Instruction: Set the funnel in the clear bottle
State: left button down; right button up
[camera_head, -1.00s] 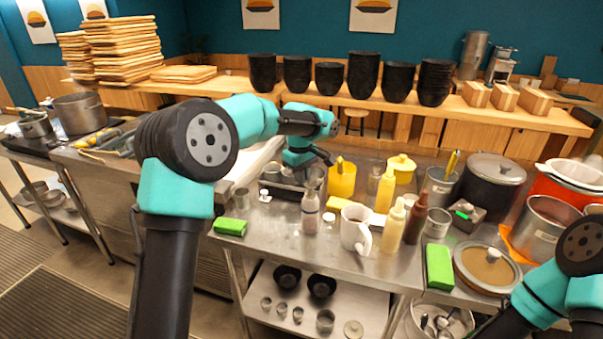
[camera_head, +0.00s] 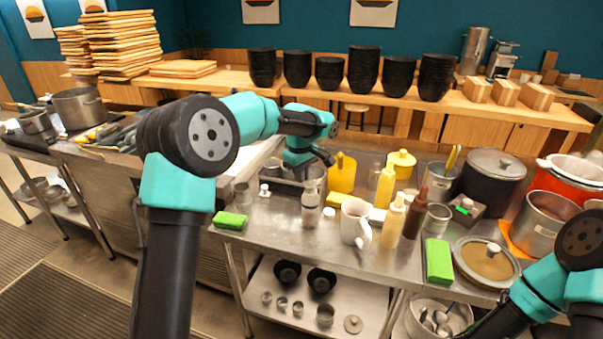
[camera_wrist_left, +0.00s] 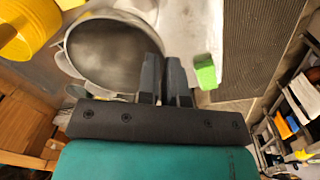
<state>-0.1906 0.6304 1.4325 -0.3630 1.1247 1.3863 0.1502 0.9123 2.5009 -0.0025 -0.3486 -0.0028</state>
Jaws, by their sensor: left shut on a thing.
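The clear bottle (camera_head: 310,217) stands upright on the steel counter, left of the white mug, in the head view. The funnel (camera_head: 312,187) is small and see-through there, directly over the bottle's top. I cannot tell how far its spout sits inside the neck. My left gripper (camera_head: 325,157) is just above the funnel. In the left wrist view the funnel's wide grey mouth (camera_wrist_left: 105,55) fills the upper left, and the left fingers (camera_wrist_left: 167,80) are shut at its rim. The bottle is hidden there. My right arm shows at lower right, but its gripper is out of view.
The white mug (camera_head: 355,222), squeeze bottles (camera_head: 393,220) and a brown bottle (camera_head: 416,213) stand close on the right. A yellow container (camera_head: 342,174) is behind. A green sponge (camera_head: 230,220) lies at the left front edge, with bare counter beside it.

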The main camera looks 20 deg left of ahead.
pick_arm(q)
jog(key=shift+f, duration=0.15)
jog(key=c, duration=1.2)
grip_release()
jog(key=shift+o, duration=0.5)
jog(key=o, duration=0.4)
jog(key=shift+r, duration=3)
